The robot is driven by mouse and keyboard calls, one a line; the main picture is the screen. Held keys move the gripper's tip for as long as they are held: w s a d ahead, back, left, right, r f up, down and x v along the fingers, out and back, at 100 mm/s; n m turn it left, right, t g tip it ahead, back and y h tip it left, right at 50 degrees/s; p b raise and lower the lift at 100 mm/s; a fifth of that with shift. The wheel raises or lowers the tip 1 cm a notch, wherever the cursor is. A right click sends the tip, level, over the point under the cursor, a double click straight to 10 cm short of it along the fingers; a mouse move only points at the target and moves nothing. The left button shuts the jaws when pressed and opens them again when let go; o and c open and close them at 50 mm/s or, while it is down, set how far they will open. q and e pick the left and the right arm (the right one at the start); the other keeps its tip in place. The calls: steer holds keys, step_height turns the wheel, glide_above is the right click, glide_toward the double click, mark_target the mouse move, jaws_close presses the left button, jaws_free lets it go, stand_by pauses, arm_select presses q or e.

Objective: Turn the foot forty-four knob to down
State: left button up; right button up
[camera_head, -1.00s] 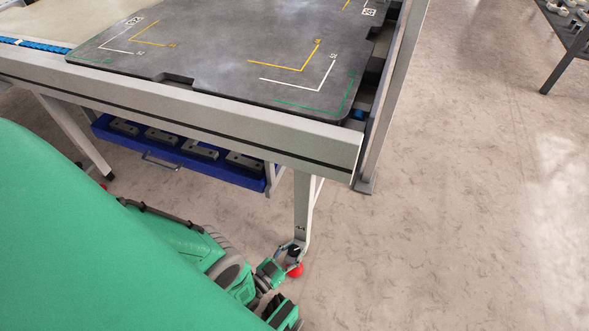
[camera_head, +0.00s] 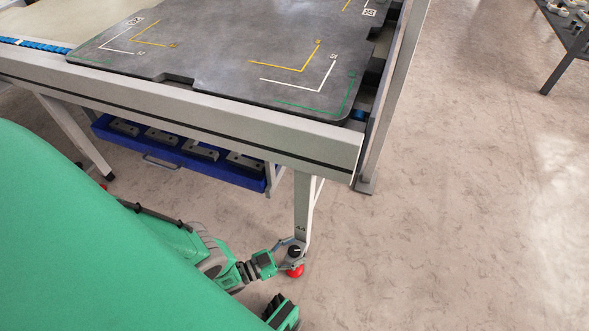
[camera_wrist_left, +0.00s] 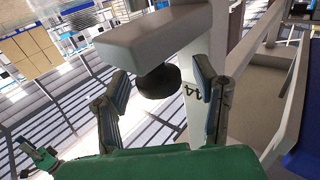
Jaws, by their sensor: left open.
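The table leg marked 44 (camera_head: 301,205) stands at the front right corner of the table. Near its bottom is a small black knob (camera_head: 294,251) above a red foot (camera_head: 295,271). My left gripper (camera_head: 291,246) is at the knob, reaching in from the left. In the left wrist view the round black knob (camera_wrist_left: 158,82) lies between the open fingers of my left gripper (camera_wrist_left: 161,70). Gaps show on both sides of the knob, so the fingers look apart from it. The 44 mark (camera_wrist_left: 192,98) shows beside the right finger. The knob's setting cannot be read.
The table's grey front beam (camera_head: 200,120) runs above my left arm. A blue drawer (camera_head: 180,160) with metal parts hangs under it. The floor (camera_head: 440,220) right of the leg is clear. A dark shelf (camera_head: 567,35) stands at the far right.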

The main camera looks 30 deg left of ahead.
arm_select(q)
steer(key=v, duration=1.2)
